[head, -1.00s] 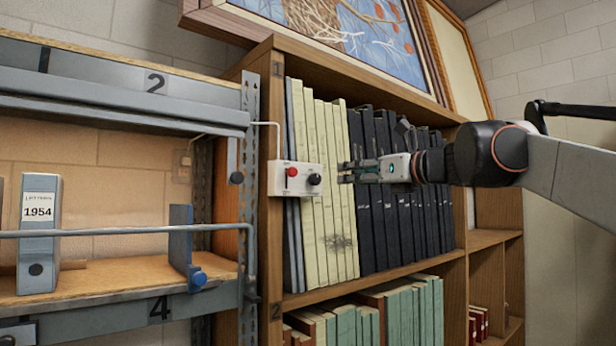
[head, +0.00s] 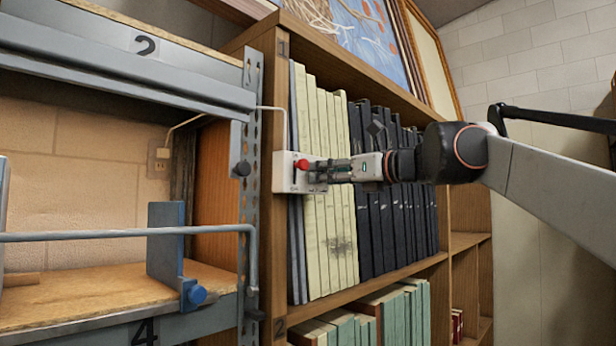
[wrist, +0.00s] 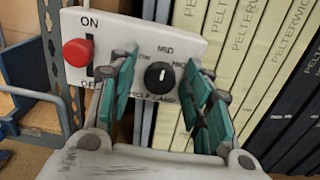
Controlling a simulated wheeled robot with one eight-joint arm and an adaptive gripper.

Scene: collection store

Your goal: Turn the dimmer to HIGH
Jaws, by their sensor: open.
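The dimmer is a round black knob (wrist: 159,75) with a white pointer line, on a white control box (head: 281,170). In the wrist view the pointer line is near upright, toward the MID mark. A LOW mark is to its left and a partly hidden HIGH mark to its right. My gripper (wrist: 160,88) is open, with one teal-padded finger on each side of the knob. I cannot tell whether the fingers touch it. In the head view my gripper (head: 318,171) reaches the box from the right and hides the knob.
A red switch knob (wrist: 77,52) sits in an ON/OFF slot left of the dimmer. The box is on the bookcase upright (head: 272,240). Cream books (head: 325,240) and dark books (head: 385,225) stand to its right. A grey metal rack (head: 100,245) is to the left.

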